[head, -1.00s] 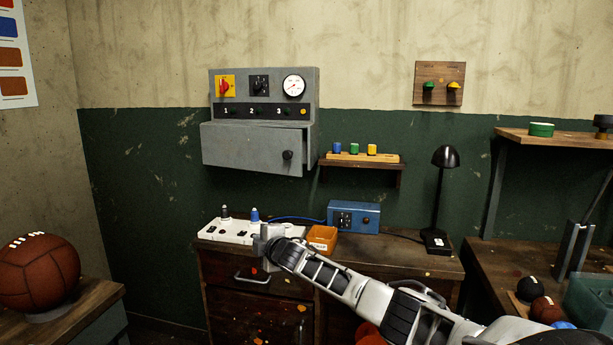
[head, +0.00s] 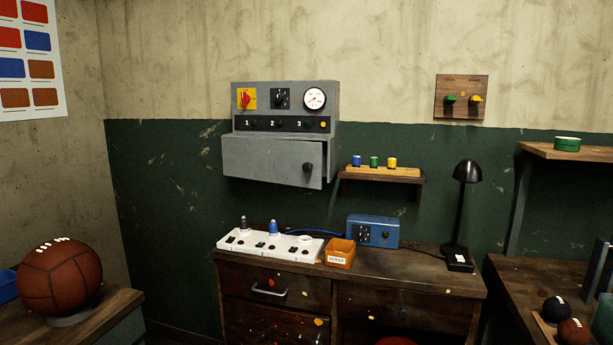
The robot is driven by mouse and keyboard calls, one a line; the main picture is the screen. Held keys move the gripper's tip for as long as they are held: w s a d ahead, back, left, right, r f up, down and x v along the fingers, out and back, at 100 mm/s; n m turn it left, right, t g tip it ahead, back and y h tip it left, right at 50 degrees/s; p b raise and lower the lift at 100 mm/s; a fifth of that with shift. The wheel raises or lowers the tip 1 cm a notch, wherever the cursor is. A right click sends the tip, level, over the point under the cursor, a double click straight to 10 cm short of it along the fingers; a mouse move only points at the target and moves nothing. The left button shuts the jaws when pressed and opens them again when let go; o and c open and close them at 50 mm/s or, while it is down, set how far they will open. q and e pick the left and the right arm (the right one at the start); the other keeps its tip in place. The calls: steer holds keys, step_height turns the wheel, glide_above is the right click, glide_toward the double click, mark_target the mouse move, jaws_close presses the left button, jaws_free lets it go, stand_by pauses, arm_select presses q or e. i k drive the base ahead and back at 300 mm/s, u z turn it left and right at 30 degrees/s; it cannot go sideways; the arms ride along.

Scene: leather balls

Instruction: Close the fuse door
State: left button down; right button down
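The fuse door (head: 265,162) is the grey panel on the lower part of the grey wall box (head: 285,97). It has a round dark knob (head: 308,167) near its right edge. The door stands ajar, its right edge out from the box with a dark gap beside it. What lies behind the door is hidden. Neither of my grippers is in view, and nothing touches the door.
Below the box, a wooden desk (head: 410,276) carries a white socket strip (head: 262,247), an orange scrap bin (head: 340,254), a blue device (head: 373,231) and a black lamp (head: 467,173). A small shelf (head: 385,178) juts out to the right. Space before the door is clear.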

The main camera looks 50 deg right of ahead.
mark_target(299, 163)
steer(key=z, duration=0.55)
steer(key=k, duration=0.65)
steer(key=z, duration=0.85)
steer(key=i, duration=0.95)
steer(key=u, duration=0.05)
